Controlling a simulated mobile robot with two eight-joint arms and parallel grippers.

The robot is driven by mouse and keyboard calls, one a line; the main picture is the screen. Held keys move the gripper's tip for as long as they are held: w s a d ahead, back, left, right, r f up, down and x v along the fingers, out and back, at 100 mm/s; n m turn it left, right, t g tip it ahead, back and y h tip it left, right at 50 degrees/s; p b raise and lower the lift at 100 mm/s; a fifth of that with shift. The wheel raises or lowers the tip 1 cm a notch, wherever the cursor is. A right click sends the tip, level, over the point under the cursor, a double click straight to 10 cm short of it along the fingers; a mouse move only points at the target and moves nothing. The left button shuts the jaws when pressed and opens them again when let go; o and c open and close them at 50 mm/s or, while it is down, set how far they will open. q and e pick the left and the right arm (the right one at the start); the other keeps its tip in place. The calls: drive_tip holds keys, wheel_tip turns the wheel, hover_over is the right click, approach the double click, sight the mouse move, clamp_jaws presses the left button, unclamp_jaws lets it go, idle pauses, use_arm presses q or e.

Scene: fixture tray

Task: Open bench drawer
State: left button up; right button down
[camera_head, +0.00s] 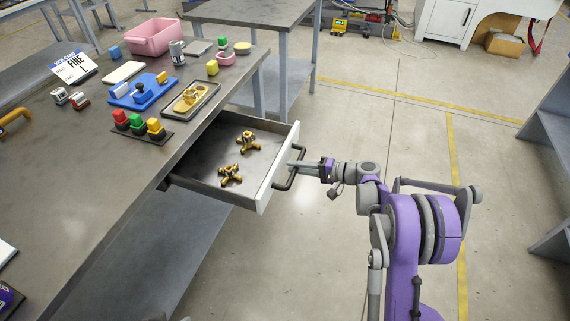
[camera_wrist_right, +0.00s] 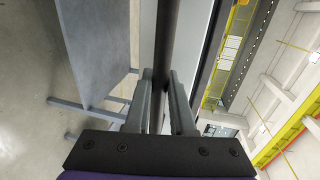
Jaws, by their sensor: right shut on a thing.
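The bench drawer (camera_head: 268,185) is pulled out from the side of the workbench, and its inside shows. Two brass-coloured parts with black details, one nearer (camera_head: 231,174) and one farther (camera_head: 247,141), lie in it. A dark bar handle (camera_head: 286,183) is on the drawer's pale front. My right gripper (camera_head: 294,164) is at this handle, coming from the right. In the right wrist view, the dark handle bar (camera_wrist_right: 167,40) runs between the two grey fingers (camera_wrist_right: 164,95), which are shut on it. My left gripper is not in view.
The bench top (camera_head: 70,215) carries a pink bin (camera_head: 153,36), a blue fixture (camera_head: 143,91), a tray with a yellow part (camera_head: 190,98), coloured blocks (camera_head: 139,125), a mug (camera_head: 177,52) and a sign (camera_head: 72,67). The floor right of the drawer is clear around my right arm.

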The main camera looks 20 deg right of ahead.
drive_tip(key=shift+s+d, duration=0.15)
drive_tip(key=shift+d, duration=0.1)
drive_tip(key=c, duration=0.8)
unclamp_jaws()
drive_tip(key=shift+o, duration=0.2)
drive_tip(key=v, duration=1)
drive_tip(key=shift+s+d+p, duration=0.2)
drive_tip(key=shift+d+p, duration=0.15)
drive_tip(key=shift+p, duration=0.05)
